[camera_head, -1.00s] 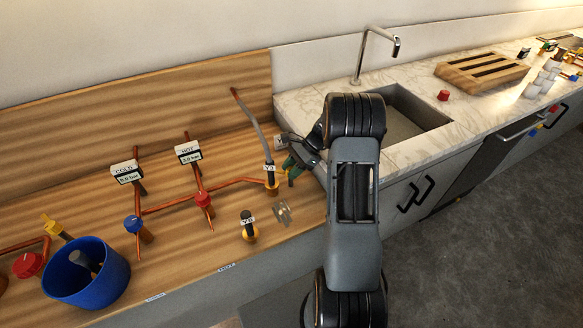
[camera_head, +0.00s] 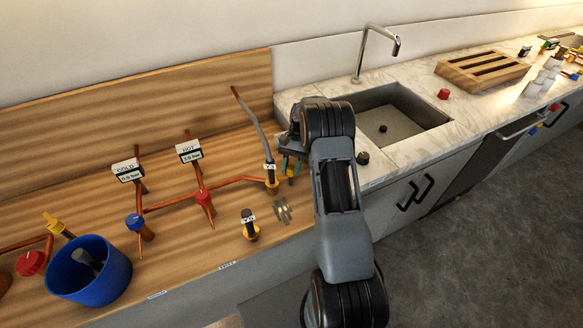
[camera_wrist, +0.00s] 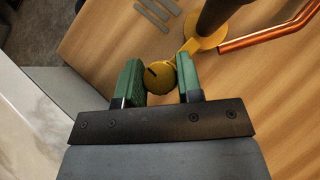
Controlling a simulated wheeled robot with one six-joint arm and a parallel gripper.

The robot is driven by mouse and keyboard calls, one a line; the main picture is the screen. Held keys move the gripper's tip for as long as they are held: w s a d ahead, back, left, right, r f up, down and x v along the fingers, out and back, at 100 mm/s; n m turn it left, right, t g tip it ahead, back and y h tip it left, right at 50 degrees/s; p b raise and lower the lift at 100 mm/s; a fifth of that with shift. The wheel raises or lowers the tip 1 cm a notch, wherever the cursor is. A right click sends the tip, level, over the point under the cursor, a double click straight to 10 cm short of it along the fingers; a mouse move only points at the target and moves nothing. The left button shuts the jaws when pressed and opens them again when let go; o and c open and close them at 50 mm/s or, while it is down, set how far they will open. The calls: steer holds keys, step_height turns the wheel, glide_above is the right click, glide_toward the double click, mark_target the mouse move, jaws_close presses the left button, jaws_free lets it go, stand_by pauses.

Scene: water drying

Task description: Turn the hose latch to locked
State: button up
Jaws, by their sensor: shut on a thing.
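The hose latch shows in the wrist view as a round yellow knob (camera_wrist: 160,76) with a dark slot. It sits close to a yellow ring base (camera_wrist: 203,42), with a short yellow arm between them. In the head view the latch (camera_head: 291,180) is small, just right of the grey hose (camera_head: 258,128) and its labelled fitting. My gripper (camera_wrist: 158,72) has its green fingers on either side of the knob, shut on it. The gripper also shows in the head view (camera_head: 290,165), partly hidden by my wrist. I cannot tell whether the latch reads locked.
A second fitting (camera_head: 249,226) and thin metal pieces (camera_head: 282,211) are in front of the latch. Copper pipes with a blue valve (camera_head: 134,222) and red valve (camera_head: 204,197) lie left. A blue bucket (camera_head: 90,285) stands front left; the sink (camera_head: 390,115) is right.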

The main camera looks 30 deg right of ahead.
steer(key=shift+f+n, duration=0.1)
steer(key=shift+n, duration=0.3)
stand_by(0.3)
steer(key=o, duration=0.9)
